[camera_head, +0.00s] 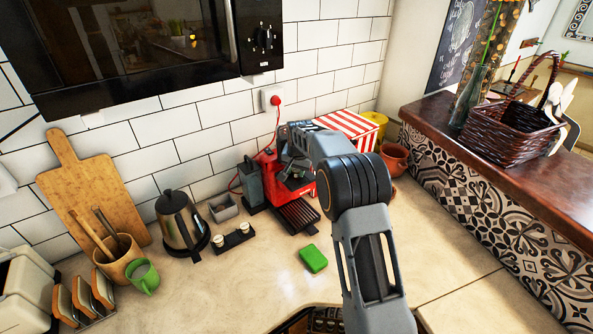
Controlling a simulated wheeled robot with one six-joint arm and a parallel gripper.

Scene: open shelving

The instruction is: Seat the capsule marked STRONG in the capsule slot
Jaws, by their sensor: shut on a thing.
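A red coffee machine (268,166) stands against the tiled wall, with a dark drip tray (298,215) at its front. My gripper (296,180) is at the machine's upper front, partly hidden by my own wrist. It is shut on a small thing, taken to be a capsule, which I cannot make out. The capsule slot is hidden behind my gripper and wrist. A black capsule holder (233,240) lies on the counter left of the machine. Two pale capsules, a left one (218,239) and a right one (244,228), sit in it. Their markings are too small to read.
A grey box (223,207), a kettle (181,222) and a green mug (144,277) stand left. A green sponge (313,258) lies before the machine. A red-striped box (350,126) and terracotta pot (394,157) stand right. The front counter is mostly clear.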

